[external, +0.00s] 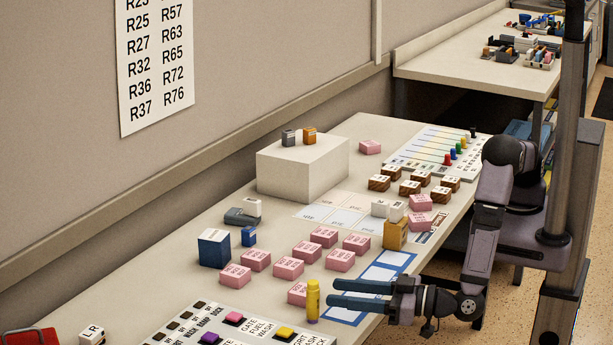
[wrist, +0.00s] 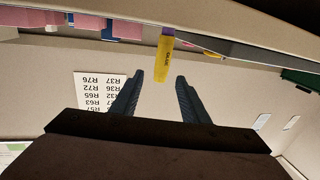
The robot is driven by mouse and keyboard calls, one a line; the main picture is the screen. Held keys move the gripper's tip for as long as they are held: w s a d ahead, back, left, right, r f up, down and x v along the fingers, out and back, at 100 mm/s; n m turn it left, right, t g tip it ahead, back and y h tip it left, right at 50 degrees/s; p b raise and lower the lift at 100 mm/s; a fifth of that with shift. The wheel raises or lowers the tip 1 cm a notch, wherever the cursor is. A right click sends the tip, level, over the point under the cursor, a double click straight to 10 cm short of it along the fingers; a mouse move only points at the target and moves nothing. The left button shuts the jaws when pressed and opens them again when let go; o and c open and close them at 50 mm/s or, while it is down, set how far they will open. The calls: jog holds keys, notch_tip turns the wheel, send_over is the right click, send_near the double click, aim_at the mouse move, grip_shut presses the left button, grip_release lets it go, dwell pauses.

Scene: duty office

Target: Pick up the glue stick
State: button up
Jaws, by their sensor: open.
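The glue stick (external: 313,301) is a yellow upright tube standing on the table near its front edge in the external view. In the wrist view the glue stick (wrist: 164,57) shows at the upper middle, ahead of the fingertips and roughly in line with the gap between them. My gripper (external: 330,293) is open, with two dark blue-grey fingers reaching left at a low height, their tips just right of the glue stick. In the wrist view my gripper (wrist: 166,76) has nothing between its fingers.
A pink block (external: 298,293) stands close behind the glue stick, with several more pink blocks beyond. A blue-bordered card (external: 345,316) lies under the fingers. A board with coloured pieces (external: 240,325) lies to the left. A tan block (external: 395,233) stands farther back.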

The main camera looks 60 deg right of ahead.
aim_at(313, 291)
jog(key=shift+p+x, duration=1.1)
jog(key=shift+x, duration=2.25)
jog(key=shift+a+f, duration=0.1)
jog(key=shift+f, duration=0.05)
grip_shut()
